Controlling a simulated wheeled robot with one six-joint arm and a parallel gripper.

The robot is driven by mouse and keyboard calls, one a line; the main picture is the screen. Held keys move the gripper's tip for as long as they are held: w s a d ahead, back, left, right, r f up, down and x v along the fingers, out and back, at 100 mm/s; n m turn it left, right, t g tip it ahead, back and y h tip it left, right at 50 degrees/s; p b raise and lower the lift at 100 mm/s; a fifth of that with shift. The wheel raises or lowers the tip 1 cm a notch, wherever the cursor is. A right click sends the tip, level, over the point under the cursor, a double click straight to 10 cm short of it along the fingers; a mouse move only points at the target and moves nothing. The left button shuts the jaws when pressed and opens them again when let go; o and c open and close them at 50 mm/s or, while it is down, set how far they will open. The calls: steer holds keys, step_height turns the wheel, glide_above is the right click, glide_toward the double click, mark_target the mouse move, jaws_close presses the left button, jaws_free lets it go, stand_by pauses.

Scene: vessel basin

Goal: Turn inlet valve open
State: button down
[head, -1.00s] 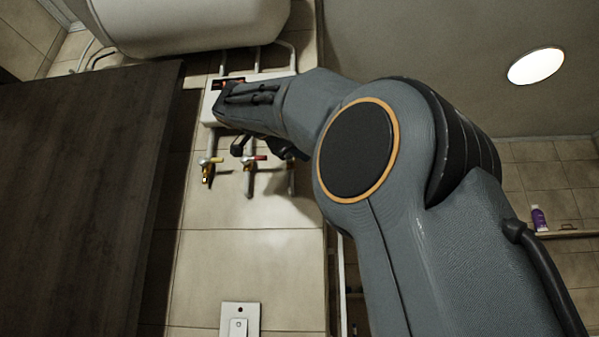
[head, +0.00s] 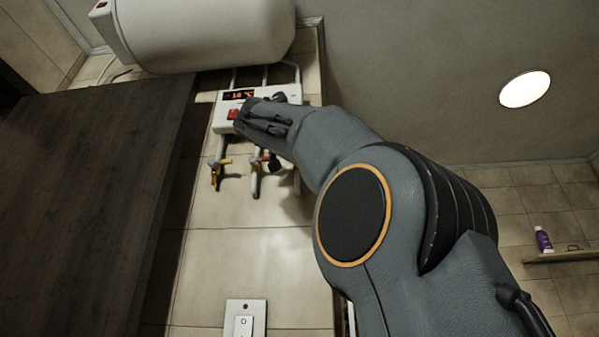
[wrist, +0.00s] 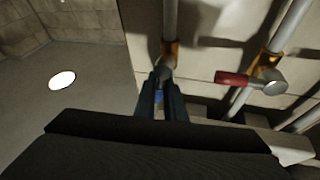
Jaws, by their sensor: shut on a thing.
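My gripper (wrist: 162,98) is shut on a blue handle (wrist: 158,86) in the wrist view. The handle belongs to a valve with a brass body (wrist: 170,50) on a vertical pipe, and the fingers cover most of it.
A white control box (head: 222,122) with a red display sits just above the valves, close to my wrist. A white tank (head: 200,35) is above it. A dark wooden panel (head: 90,200) stands at left. A wall switch (head: 245,320) is below, with clear tiles between.

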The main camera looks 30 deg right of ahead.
steer(key=shift+w+a+f+n+t+y+b, duration=0.15)
steer(key=shift+n+t+y+b, duration=0.4)
steer(key=shift+n, duration=0.85)
steer(key=shift+t+h, duration=0.25)
steer(key=c, duration=1.8)
jaws_free()
steer(key=shift+c, duration=0.2)
steer(key=shift+a, duration=0.1)
steer(key=b+v, duration=0.3)
steer(key=v, duration=0.4)
steer(key=shift+s+a+b, duration=0.2)
steer(key=shift+s+b, duration=0.05)
steer(key=shift+b, duration=0.15)
